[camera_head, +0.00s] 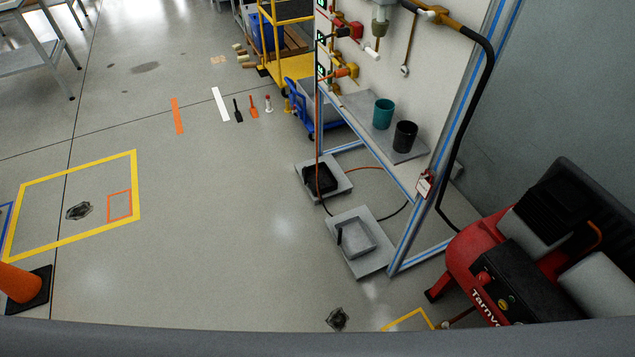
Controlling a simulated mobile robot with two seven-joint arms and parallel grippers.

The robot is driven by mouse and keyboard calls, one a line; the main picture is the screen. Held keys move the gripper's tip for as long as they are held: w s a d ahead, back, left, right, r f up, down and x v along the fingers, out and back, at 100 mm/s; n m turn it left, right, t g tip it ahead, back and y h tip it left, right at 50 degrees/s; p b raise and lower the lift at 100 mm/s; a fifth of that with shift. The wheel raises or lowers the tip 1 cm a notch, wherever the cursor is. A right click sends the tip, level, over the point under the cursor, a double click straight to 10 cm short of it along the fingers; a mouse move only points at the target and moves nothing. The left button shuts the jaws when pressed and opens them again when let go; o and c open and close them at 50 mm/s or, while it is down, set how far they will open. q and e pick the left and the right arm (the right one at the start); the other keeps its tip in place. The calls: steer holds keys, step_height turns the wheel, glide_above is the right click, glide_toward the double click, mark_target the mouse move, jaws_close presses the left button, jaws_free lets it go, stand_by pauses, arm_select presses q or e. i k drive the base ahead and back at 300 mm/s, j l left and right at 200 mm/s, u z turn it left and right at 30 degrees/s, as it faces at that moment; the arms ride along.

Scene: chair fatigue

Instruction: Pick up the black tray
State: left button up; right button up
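A small black tray-like object (321,179) sits on a light grey plate (343,187) on the floor, at the foot of the white panel stand. Its inside is too dark and small to make out. Neither of my grippers shows in the head view.
A white panel stand (440,60) with blue-striped posts rises beside the trays, its shelf holding a teal cup (383,113) and a black cup (404,136). A red compressor (478,257) stands at right. An orange cone (18,283) is at left. The middle floor is mostly clear.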

mark_target(328, 184)
steer(key=i+j, duration=0.3)
steer(key=i, duration=0.2)
steer(key=i+j, duration=0.35)
steer(key=i, duration=0.15)
steer(key=i+j, duration=0.3)
steer(key=i, duration=0.2)
steer(key=i+j, duration=0.3)
steer(key=i, duration=0.15)
steer(key=i+j, duration=0.3)
steer(key=i, duration=0.2)
steer(key=z, duration=2.05)
